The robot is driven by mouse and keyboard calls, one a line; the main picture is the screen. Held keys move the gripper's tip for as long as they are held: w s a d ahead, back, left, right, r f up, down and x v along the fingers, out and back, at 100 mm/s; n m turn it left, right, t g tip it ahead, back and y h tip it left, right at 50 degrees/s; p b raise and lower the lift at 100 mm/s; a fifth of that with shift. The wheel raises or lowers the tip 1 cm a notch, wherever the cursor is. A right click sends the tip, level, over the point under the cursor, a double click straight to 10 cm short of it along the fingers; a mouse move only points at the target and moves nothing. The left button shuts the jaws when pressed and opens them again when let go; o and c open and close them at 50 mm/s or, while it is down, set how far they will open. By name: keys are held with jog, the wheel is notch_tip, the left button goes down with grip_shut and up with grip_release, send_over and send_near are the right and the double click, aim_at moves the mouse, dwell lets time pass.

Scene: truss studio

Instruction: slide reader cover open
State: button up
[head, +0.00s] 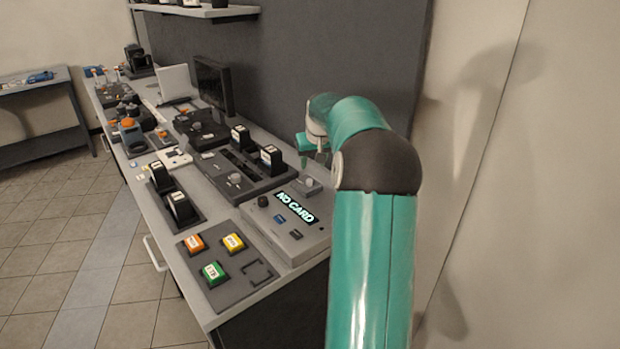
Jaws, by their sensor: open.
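The card reader (307,243) is a grey box near the bench's front right, with a lit display (296,206) reading "NO CARD". Two small dark blue pieces lie on its top, and a black knob sits at its left. A small grey raised piece with a knob (308,185) is at its back; I cannot tell whether this is the cover. My gripper (312,150) is open, above and behind the reader's back edge, apart from it as far as I see. My arm hides part of the gripper and the reader's right side.
A dark pad with orange, yellow and green blocks (213,271) lies in front left of the reader. A slider console (240,170) with upright black handles stands behind left. A wall is close on the right. A monitor (214,86) stands farther back.

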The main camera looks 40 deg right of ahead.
aim_at(310, 180)
jog(key=x, duration=0.9)
grip_shut()
